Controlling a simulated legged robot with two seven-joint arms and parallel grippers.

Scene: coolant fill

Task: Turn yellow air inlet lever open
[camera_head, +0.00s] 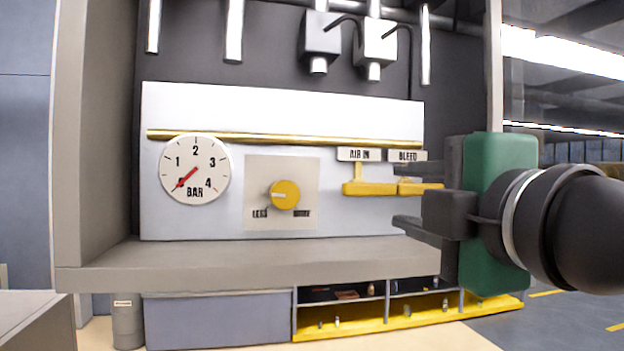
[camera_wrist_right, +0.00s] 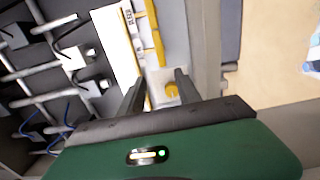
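The yellow air inlet lever (camera_head: 368,188) sits under the AIR IN label (camera_head: 359,154) on the white panel and lies horizontal. A second yellow lever (camera_head: 408,188) is just right of it under the BLEED label (camera_head: 407,155), partly hidden by my right gripper. My right gripper (camera_head: 405,194) comes in from the right, its fingers spread above and below the BLEED lever's right end. It appears empty; contact with the lever cannot be told. In the right wrist view the open fingers (camera_wrist_right: 160,78) point at the panel, with yellow bars near them. My left gripper is not in view.
A pressure gauge (camera_head: 195,169) and a yellow knob (camera_head: 285,195) are left of the levers. A yellow pipe (camera_head: 290,138) runs above them. A grey ledge (camera_head: 250,260) juts out below the panel. Valves (camera_head: 375,45) hang above. A side post (camera_head: 494,70) stands near my right gripper.

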